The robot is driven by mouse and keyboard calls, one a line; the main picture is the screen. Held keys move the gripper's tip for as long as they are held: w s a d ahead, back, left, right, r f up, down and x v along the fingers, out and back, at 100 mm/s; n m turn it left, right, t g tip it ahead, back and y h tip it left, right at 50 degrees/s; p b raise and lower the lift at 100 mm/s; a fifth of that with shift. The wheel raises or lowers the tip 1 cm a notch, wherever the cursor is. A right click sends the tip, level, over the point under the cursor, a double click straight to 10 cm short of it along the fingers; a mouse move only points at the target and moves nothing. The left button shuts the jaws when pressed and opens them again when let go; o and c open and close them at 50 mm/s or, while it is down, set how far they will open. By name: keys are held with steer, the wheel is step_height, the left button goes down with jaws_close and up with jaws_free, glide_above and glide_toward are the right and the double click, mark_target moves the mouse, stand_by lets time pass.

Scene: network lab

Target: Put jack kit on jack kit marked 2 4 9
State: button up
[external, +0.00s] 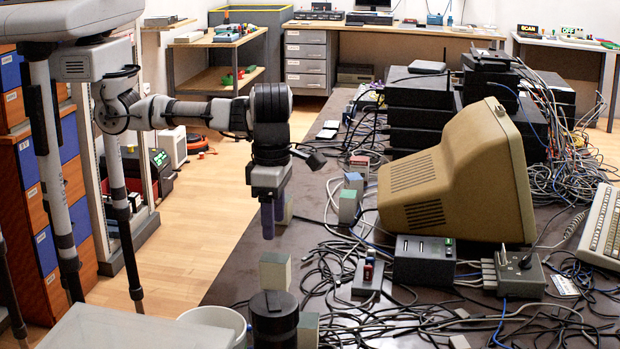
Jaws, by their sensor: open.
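My gripper (273,222) hangs pointing down over the near left edge of the dark table, its purple fingers open. Small two-tone boxes that may be the jack kits stand on the table; no marking 2 4 9 is legible. One beige and grey-green box (275,271) stands below my gripper, with a gap between. One more box (308,331) is partly hidden behind a black cylinder.
The black cylinder (274,322) stands at the near edge beside a white bin (213,319). Loose cables cover much of the table (236,278). A beige monitor (455,180), a dark switch box (424,261) and a small dark block (368,277) stand to the right.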

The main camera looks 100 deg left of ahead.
steer(key=shift+r, duration=0.65)
